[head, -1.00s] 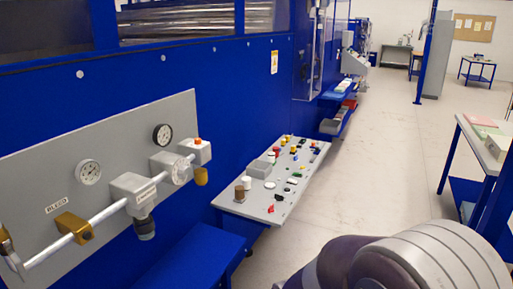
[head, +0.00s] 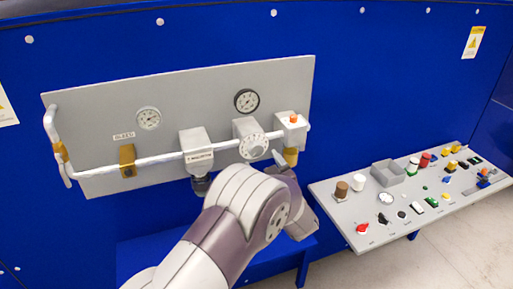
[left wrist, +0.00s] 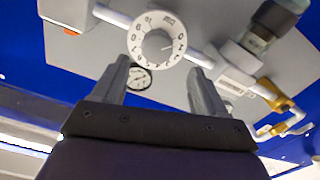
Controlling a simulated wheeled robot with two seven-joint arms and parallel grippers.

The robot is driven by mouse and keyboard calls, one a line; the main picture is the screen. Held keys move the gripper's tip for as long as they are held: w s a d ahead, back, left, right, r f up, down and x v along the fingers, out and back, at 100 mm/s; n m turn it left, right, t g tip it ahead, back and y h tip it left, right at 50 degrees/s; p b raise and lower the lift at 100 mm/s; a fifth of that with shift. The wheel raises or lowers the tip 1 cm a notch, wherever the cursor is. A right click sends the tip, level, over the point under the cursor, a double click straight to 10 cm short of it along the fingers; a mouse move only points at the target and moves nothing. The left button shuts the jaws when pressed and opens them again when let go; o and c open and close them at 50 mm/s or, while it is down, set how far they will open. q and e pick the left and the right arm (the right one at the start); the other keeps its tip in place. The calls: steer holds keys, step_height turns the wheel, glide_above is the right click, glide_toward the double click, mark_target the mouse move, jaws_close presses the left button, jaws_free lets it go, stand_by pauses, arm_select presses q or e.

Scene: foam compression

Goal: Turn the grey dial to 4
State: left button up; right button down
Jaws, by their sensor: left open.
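The grey dial (head: 252,147) is a round numbered disc on the pipe of the grey wall panel (head: 90,110). In the left wrist view the dial (left wrist: 146,22) shows a pale ring with dark marks around a grey centre knob, seen turned over; I cannot tell its setting. My left gripper (left wrist: 160,66) is open, with its two fingers apart below the dial in that view and nothing between them. In the head view my left arm reaches up to just below and right of the dial, and its fingers are hard to make out. My right gripper is not in view.
A grey valve block (head: 196,150) is left of the dial, and a block with an orange button (head: 293,118) is right. Two gauges, one pale (head: 149,118) and one dark-rimmed (head: 247,100), sit above. A sloped control board (head: 345,215) with several buttons stands at right.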

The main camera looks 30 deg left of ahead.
mark_target(257, 150)
arm_select(q)
steer(key=x, duration=0.3)
steer(key=p+x, duration=0.1)
steer(key=x, duration=0.1)
steer(key=shift+w+d, duration=0.2)
steer(key=shift+w, duration=0.2)
steer(key=shift+w+a, duration=0.15)
steer(key=shift+a, duration=0.4)
steer(key=shift+d, duration=0.1)
steer(key=c, duration=1.1)
steer(key=shift+o, duration=0.2)
steer(key=shift+m, duration=0.3)
